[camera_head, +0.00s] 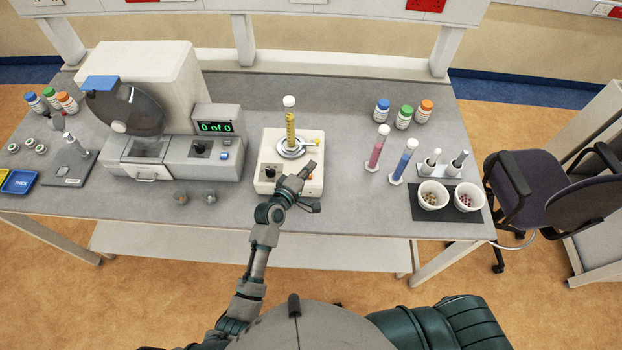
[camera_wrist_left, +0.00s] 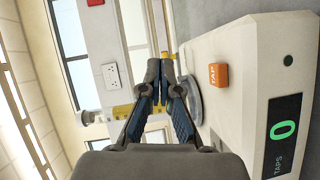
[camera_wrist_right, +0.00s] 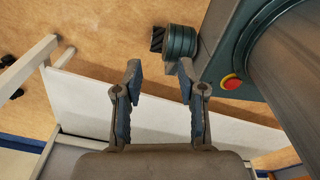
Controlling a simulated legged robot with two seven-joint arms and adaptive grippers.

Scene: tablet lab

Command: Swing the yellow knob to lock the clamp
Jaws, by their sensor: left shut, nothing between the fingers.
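The yellow knob (camera_head: 316,141) sticks out at the right of the round metal clamp platform (camera_head: 292,152) on the cream tapping machine (camera_head: 270,138). A yellow-filled cylinder (camera_head: 290,128) with a white cap stands upright on that platform. My left gripper (camera_head: 309,171) is over the front right of the machine, in front of the knob, and looks empty. In the left wrist view its fingertips (camera_wrist_left: 160,72) are together, close to a small yellow part (camera_wrist_left: 166,55) that looks like the knob; contact cannot be told. My right gripper (camera_wrist_right: 159,75) is open and empty, away from the machine.
A large device with a "0 of 0" display (camera_head: 215,127) stands left of the machine. A pink tube (camera_head: 377,148) and a blue tube (camera_head: 403,163) stand to the right, near two white bowls (camera_head: 433,196). The table between machine and tubes is clear.

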